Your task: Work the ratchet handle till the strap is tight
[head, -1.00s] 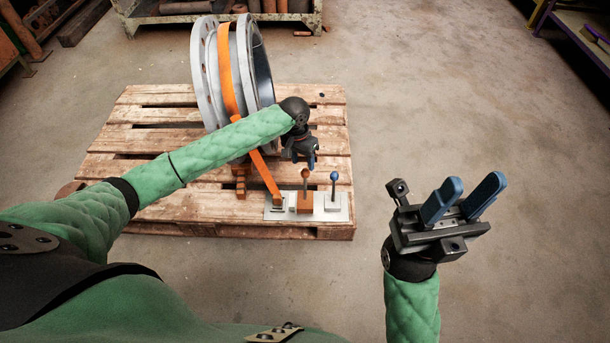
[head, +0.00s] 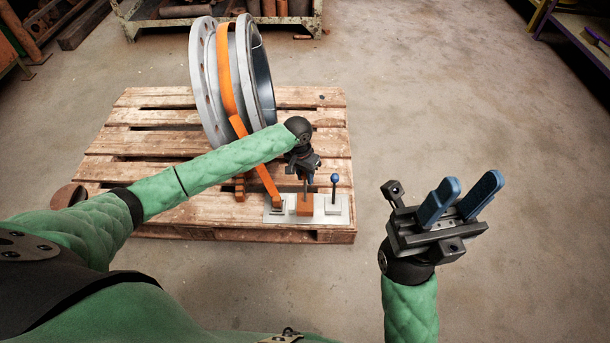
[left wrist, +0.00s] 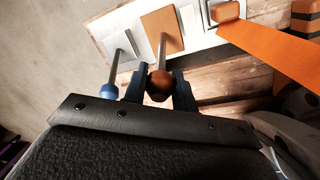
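The ratchet handle (left wrist: 161,56) is a thin metal rod with an orange-brown ball knob (left wrist: 159,85), rising from an orange block (head: 304,208) on a light metal plate (head: 277,216). My left gripper (head: 304,176) is over this handle, fingers pointing down, and hides the knob in the head view. In the left wrist view the left gripper's fingers (left wrist: 160,84) stand apart on either side of the knob; firm contact cannot be made out. The orange strap (head: 227,80) runs over the grey flanged pipe (head: 207,90) and down to the plate. My right gripper (head: 455,205) is open and empty.
A second lever with a blue knob (head: 334,178) stands close to the right of the handle; it also shows in the left wrist view (left wrist: 109,91). All this rests on a wooden pallet (head: 150,205). The floor to the right is clear. A metal bin stands behind.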

